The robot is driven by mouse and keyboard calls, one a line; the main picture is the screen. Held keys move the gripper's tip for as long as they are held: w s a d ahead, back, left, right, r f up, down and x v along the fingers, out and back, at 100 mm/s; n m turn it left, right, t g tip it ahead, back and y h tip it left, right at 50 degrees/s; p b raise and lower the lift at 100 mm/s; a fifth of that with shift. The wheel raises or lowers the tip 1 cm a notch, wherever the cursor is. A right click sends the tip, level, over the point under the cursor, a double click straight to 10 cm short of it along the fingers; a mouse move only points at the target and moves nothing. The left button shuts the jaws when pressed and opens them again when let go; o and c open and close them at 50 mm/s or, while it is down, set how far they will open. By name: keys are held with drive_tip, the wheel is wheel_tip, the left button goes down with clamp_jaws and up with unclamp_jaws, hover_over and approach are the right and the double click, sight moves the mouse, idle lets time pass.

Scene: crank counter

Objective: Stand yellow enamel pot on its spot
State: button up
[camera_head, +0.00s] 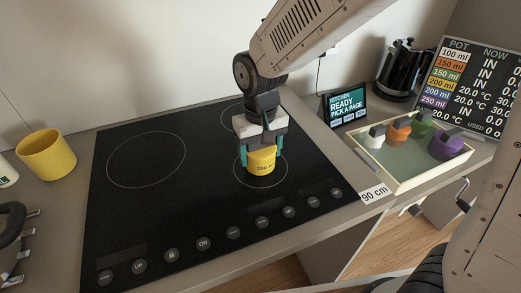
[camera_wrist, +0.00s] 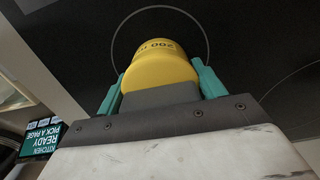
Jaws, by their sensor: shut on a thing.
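The yellow enamel pot (camera_head: 262,161), marked 200 ml, is held between the teal fingers of my gripper (camera_head: 261,155). It is upright over the front right ring (camera_head: 261,184) of the black hob (camera_head: 200,195). I cannot tell whether its base touches the glass. In the wrist view the yellow pot (camera_wrist: 160,68) sits between both fingers of my gripper (camera_wrist: 160,85), with a ring (camera_wrist: 207,38) curving around its far side.
A tray (camera_head: 398,182) at the right holds orange, green and purple pots (camera_head: 446,145) and a grey-white one. A kitchen screen (camera_head: 345,104), a black kettle (camera_head: 402,68) and a pot board (camera_head: 470,85) stand behind. A yellow mug (camera_head: 46,154) stands left. The left ring is bare.

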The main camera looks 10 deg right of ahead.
drive_tip(key=shift+f, duration=0.15)
drive_tip(key=o, duration=1.2)
wheel_tip(320, 180, up, 12)
drive_tip(key=shift+r, duration=0.25)
drive_tip(key=s+d+r+m, duration=0.1)
drive_tip(key=s+d+r, duration=0.1)
drive_tip(key=s+d, duration=0.3)
drive_tip(key=s+d+r+m, duration=0.1)
drive_tip(key=s+d+r, duration=0.1)
drive_tip(key=d, duration=0.5)
drive_tip(key=shift+m+t, duration=0.6)
drive_tip(key=s+d, duration=0.3)
drive_tip(key=s, duration=0.1)
drive_tip(key=s+d+f, duration=0.1)
drive_tip(key=s+d, duration=0.2)
drive_tip(key=s, duration=0.1)
drive_tip(key=s+d+f, duration=0.1)
drive_tip(key=s+d, duration=0.1)
drive_tip(key=s, duration=0.2)
drive_tip(key=shift+s+d+f, duration=0.1)
drive_tip(key=shift+s+d, duration=0.25)
drive_tip(key=shift+d, duration=0.05)
